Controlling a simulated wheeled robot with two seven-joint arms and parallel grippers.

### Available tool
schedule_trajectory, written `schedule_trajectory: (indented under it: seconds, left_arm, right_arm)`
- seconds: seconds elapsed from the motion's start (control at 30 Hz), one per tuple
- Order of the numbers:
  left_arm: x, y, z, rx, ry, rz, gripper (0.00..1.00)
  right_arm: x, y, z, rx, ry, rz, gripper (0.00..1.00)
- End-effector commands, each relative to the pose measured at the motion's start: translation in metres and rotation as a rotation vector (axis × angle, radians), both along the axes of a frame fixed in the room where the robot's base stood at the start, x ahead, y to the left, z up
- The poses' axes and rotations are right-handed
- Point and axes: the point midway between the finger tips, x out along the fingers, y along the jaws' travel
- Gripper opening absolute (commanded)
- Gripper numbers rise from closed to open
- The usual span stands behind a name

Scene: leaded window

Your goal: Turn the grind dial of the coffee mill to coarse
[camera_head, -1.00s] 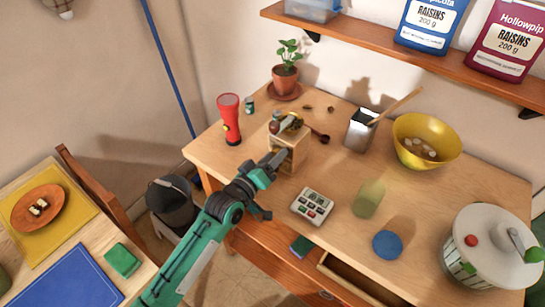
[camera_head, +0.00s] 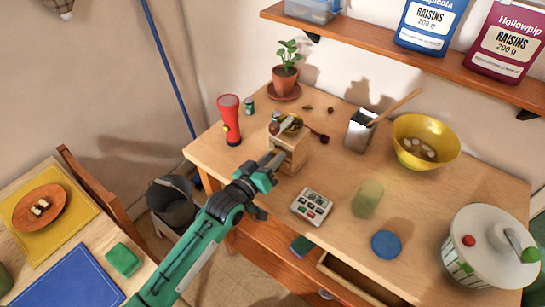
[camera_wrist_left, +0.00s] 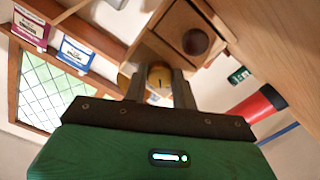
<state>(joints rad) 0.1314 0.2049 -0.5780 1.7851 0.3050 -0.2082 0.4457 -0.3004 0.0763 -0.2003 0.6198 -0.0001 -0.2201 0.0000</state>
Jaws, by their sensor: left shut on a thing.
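The coffee mill (camera_head: 293,158) is a small wooden box with a brass top, upright near the table's left back. In the left wrist view its wooden body (camera_wrist_left: 178,22) shows at the top, with a drawer and a round dark knob (camera_wrist_left: 195,42). My left gripper (camera_head: 276,157) reaches the mill's near left side. In the left wrist view its two fingers (camera_wrist_left: 158,88) are closed around a brass-yellow round part, the grind dial (camera_wrist_left: 160,74), with a small dark mark. The dial is hidden in the head view, and its setting cannot be read. My right gripper is not in view.
A red torch (camera_head: 229,118) stands left of the mill and a potted plant (camera_head: 285,75) behind it.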

Motion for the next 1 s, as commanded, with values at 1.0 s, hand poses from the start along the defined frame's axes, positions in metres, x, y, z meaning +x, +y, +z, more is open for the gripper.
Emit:
schedule_trajectory:
  seconds: [1.0]
  left_arm:
    - [0.001,0.0,0.001,0.782,-0.569,0.0,0.04]
  right_arm:
    - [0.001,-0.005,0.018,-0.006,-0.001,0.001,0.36]
